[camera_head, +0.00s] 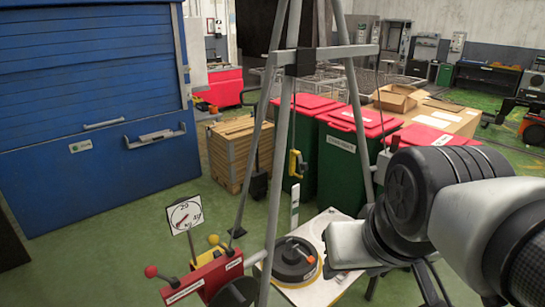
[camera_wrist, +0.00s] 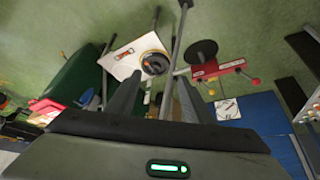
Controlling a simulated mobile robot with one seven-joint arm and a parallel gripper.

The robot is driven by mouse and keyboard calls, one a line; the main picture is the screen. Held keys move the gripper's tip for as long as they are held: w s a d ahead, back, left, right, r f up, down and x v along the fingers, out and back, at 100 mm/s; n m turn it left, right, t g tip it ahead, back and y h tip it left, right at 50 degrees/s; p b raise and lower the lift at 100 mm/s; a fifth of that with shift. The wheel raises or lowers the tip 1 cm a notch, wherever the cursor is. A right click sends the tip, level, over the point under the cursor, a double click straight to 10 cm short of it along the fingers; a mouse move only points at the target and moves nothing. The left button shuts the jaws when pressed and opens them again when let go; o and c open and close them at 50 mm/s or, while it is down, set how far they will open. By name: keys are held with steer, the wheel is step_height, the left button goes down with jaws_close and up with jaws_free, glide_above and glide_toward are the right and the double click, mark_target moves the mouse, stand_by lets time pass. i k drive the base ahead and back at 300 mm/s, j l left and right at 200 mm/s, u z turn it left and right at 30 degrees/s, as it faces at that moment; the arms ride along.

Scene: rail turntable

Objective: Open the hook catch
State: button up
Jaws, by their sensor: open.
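A yellow hook (camera_head: 296,163) hangs on a line beneath the tripod's crossbar, in front of the green bins. Its catch is too small to make out. Below it, a black round disc (camera_head: 293,258) with an orange-tipped lever sits on a white board (camera_head: 317,232). In the wrist view the disc (camera_wrist: 154,63) and board (camera_wrist: 118,62) lie beyond the finger tips. My gripper (camera_wrist: 157,82) is open. A small yellowish piece (camera_wrist: 147,97) shows between the fingers; I cannot tell whether it is the hook. In the head view my arm comes in from the right, and its finger tips are hard to see.
Grey tripod legs (camera_head: 272,165) stand close to my arm. A red stand (camera_head: 203,280) with levers and a dial sign (camera_head: 185,214) is at lower left. Green bins with red lids (camera_head: 345,165) and a wooden crate (camera_head: 238,155) stand behind. Green floor is clear at left.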

mark_target(303, 166)
steer(key=i+l+z, duration=0.2)
steer(key=i+l, duration=0.2)
steer(key=l, duration=0.2)
steer(key=i+l+z, duration=0.2)
steer(key=i+l, duration=0.25)
steer(key=l, duration=0.1)
